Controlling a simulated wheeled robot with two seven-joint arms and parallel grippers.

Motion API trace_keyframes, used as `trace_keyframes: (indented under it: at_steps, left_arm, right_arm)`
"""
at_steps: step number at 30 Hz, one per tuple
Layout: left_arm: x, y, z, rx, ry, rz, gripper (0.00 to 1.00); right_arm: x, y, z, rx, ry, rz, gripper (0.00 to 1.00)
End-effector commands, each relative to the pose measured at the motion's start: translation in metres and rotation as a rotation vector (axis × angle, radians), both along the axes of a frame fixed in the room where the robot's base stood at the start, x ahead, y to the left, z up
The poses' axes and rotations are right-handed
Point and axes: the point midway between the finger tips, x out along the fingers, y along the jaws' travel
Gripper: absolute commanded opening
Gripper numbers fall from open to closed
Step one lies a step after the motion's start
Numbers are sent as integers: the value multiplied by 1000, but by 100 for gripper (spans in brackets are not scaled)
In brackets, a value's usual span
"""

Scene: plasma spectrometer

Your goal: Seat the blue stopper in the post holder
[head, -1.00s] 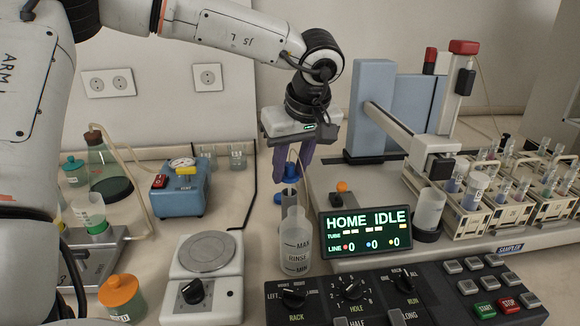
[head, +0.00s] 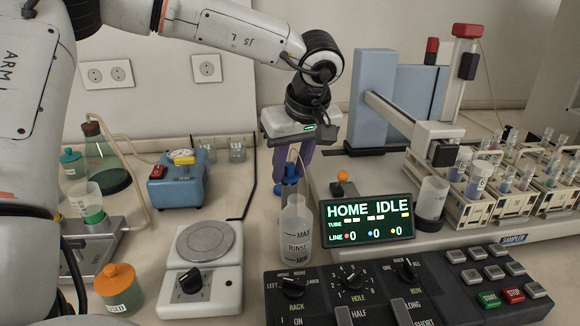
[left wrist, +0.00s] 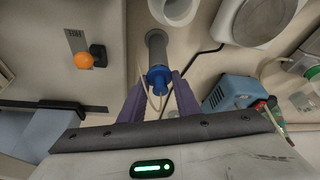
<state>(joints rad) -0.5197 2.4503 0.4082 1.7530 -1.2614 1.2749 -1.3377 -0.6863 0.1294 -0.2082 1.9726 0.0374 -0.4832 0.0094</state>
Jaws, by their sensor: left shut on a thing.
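The blue stopper (head: 291,171) is between the dark purple fingers of my left gripper (head: 291,178). The gripper points down and is shut on the stopper, behind the RINSE bottle. In the left wrist view, the stopper (left wrist: 158,78) lies between the fingertips, and a grey cylinder (left wrist: 156,46) extends from it, away from the gripper. I take this cylinder to be the post holder. In the head view, more blue (head: 279,188) shows low beside the fingers. The bottle and fingers hide the join, so I cannot tell whether the stopper is seated. My right gripper is not in view.
The RINSE bottle (head: 297,228) stands close in front of the gripper. The sampler display (head: 367,222) and an orange ball (head: 342,176) are to the right. A blue pump (head: 180,186) and a round-plate device (head: 205,241) are to the left.

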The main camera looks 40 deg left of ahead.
Motion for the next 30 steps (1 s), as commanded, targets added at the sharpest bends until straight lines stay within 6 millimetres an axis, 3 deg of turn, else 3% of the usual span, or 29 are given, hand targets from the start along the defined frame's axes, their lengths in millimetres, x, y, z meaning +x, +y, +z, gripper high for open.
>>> trace_keyframes:
  at_steps: [16,17,20,30]
  left_arm:
    - [0,0,-7,0,0,0,8]
    - [0,0,-7,0,0,0,34]
    - [0,0,-7,0,0,0,51]
    - [0,-1,-4,1,-1,0,51]
  right_arm:
    - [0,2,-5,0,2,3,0]
    - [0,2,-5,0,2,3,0]
    - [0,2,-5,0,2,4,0]
    - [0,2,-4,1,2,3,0]
